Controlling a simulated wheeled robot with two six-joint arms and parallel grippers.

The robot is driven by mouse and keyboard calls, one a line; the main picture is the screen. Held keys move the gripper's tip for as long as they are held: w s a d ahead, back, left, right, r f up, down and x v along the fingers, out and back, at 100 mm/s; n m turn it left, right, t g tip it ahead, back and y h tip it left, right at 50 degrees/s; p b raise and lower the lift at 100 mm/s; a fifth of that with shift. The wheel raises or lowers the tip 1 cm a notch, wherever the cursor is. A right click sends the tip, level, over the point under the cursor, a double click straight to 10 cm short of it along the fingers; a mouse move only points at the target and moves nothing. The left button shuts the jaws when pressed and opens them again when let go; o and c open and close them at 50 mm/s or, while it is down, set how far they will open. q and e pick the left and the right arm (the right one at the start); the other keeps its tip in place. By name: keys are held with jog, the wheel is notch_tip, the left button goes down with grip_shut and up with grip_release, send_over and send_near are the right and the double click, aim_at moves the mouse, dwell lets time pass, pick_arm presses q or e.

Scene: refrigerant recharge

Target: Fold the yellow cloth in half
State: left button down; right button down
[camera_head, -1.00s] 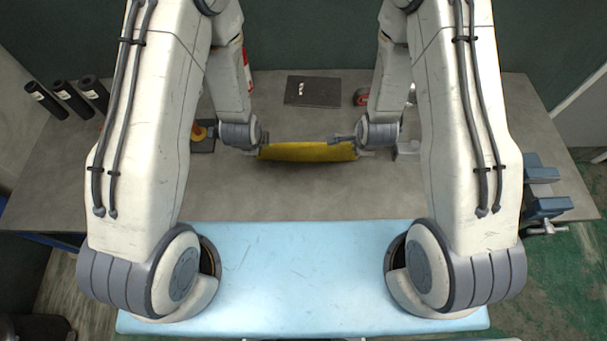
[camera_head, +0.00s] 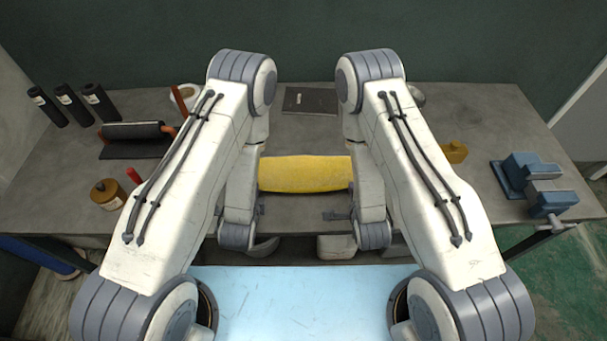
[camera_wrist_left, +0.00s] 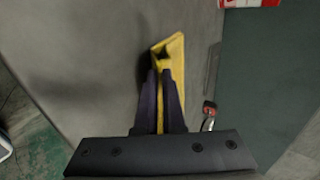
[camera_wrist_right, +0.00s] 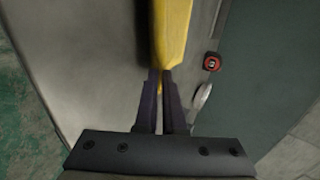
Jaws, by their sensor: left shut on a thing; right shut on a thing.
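The yellow cloth (camera_head: 305,174) lies crosswise on the grey table as a wide strip between my forearms in the head view. My left gripper (camera_wrist_left: 163,78) is shut on one end of it; in the left wrist view that end of the cloth (camera_wrist_left: 176,60) shows a bent, wedge-like fold between the fingers. My right gripper (camera_wrist_right: 160,78) is shut on the other end, and the cloth (camera_wrist_right: 172,30) runs away from its fingertips. In the head view the right fingers (camera_head: 336,215) show nearer to me than the cloth's front edge; their contact cannot be seen there. My forearms hide both cloth ends.
A dark flat square (camera_head: 310,100) lies behind the cloth. A blue vise (camera_head: 535,175) and a small yellow object (camera_head: 455,152) are at right. The grey table (camera_head: 425,115) has bare room.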

pick_arm(q)
jog(key=shift+s+a+f, duration=0.1)
jog(key=shift+a, duration=0.05)
pick_arm(e)
jog(key=shift+a, duration=0.15)
pick_arm(q)
jog(key=c, duration=0.7)
grip_release()
pick_arm(e)
jog(key=c, duration=0.7)
grip_release()
